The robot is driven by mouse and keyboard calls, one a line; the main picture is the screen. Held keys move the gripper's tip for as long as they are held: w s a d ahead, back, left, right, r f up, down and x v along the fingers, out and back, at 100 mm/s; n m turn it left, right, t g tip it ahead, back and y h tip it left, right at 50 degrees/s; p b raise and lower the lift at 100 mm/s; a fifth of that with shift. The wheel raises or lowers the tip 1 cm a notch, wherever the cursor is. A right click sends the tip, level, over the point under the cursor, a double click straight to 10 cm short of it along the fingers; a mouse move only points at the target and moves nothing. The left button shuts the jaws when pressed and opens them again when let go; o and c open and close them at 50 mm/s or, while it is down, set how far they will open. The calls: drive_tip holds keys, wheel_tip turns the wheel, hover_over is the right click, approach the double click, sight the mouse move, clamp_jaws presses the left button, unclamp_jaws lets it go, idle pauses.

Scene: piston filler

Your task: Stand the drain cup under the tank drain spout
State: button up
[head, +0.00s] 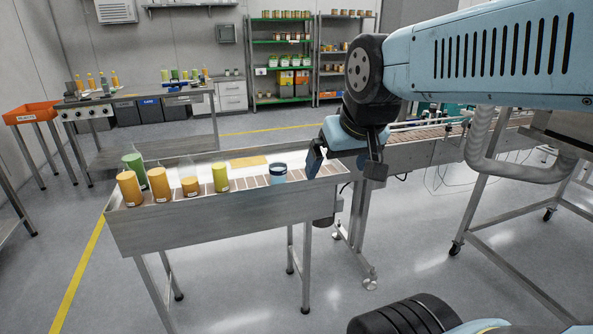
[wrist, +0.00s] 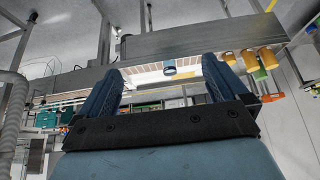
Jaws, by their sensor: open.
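A small cup with a blue band and dark rim (head: 278,173), which looks like the drain cup, stands upright near the right end of the steel-sided tray table (head: 200,222). My gripper (head: 345,167) is open and empty, to the right of the cup and apart from it. In the wrist view the cup (wrist: 169,67) shows beyond and between my two open fingers (wrist: 162,78). I cannot make out a tank drain spout in either view.
Orange jars (head: 159,184), a green jar (head: 134,167) and a yellow one (head: 220,177) stand left of the cup. A conveyor (head: 430,132) runs behind my gripper. A steel frame (head: 500,260) and a grey curved pipe (head: 515,172) are at right. The tray's right end is clear.

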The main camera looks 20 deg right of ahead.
sight(280, 172)
drive_tip(key=w+f+t, duration=0.2)
drive_tip(key=w+f, duration=0.2)
drive_tip(key=w, duration=0.6)
drive_tip(key=w+f+t, duration=0.3)
drive_tip(key=w, duration=0.6)
drive_tip(key=w+f+t, duration=0.2)
drive_tip(key=w+f, duration=0.2)
drive_tip(key=w, duration=0.6)
drive_tip(key=w+f+t, duration=0.2)
drive_tip(key=f+t, duration=0.1)
drive_tip(key=f, duration=0.5)
drive_tip(key=w+f+t, duration=0.3)
drive_tip(key=f+t, duration=0.1)
drive_tip(key=f, duration=0.4)
drive_tip(key=w, duration=0.2)
drive_tip(key=w+r, duration=0.1)
drive_tip(key=w, duration=0.5)
drive_tip(key=shift+r, duration=0.15)
drive_tip(key=shift+w+r, duration=0.2)
drive_tip(key=shift+w, duration=0.65)
drive_tip(key=shift+w+r, duration=0.15)
drive_tip(key=shift+w, duration=0.7)
drive_tip(key=shift+w+r, duration=0.2)
drive_tip(key=shift+w, duration=0.65)
drive_tip(key=shift+c, duration=0.4)
